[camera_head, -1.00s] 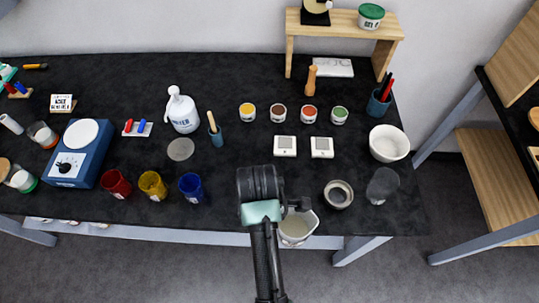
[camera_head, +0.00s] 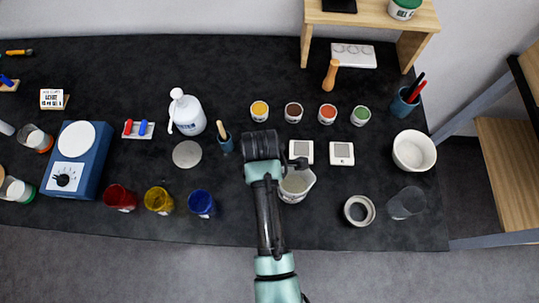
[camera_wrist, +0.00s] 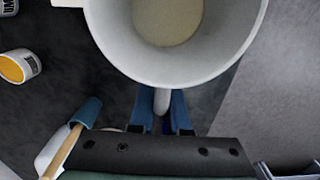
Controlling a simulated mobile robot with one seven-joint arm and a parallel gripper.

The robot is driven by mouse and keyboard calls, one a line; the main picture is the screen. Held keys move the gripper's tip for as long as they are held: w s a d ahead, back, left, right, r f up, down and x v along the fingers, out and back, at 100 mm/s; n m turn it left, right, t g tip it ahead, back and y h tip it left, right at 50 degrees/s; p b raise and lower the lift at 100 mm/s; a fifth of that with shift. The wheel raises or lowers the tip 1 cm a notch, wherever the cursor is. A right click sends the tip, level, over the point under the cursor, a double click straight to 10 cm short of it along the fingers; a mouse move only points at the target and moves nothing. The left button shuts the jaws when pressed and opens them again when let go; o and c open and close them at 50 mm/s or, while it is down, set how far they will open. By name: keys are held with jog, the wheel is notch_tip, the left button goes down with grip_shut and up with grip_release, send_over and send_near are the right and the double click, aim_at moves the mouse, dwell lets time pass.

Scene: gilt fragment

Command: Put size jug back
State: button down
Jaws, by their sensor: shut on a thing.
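The size jug (camera_head: 297,187) is a pale jug with a spout and some cream-coloured contents. My gripper (camera_wrist: 162,108) has its blue fingers closed on the jug's handle. The jug (camera_wrist: 235,40) fills the top of the wrist view and looks roughly upright. In the head view, my gripper (camera_head: 284,164) and the jug are over the front part of the black table (camera_head: 240,225). I cannot tell how high the jug is above the tabletop. My arm hides part of the table beside it.
Two white square devices (camera_head: 341,153) lie behind the jug. A small grey bowl (camera_head: 359,210) and a clear beaker (camera_head: 406,203) stand to its right. A blue cup (camera_head: 201,203) and a flat grey disc (camera_head: 187,154) are to the left. Paint pots (camera_head: 327,114) stand farther back.

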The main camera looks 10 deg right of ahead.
jog(key=shift+f, duration=2.85)
jog(key=shift+f, duration=0.15)
jog(key=c, duration=0.9)
grip_release()
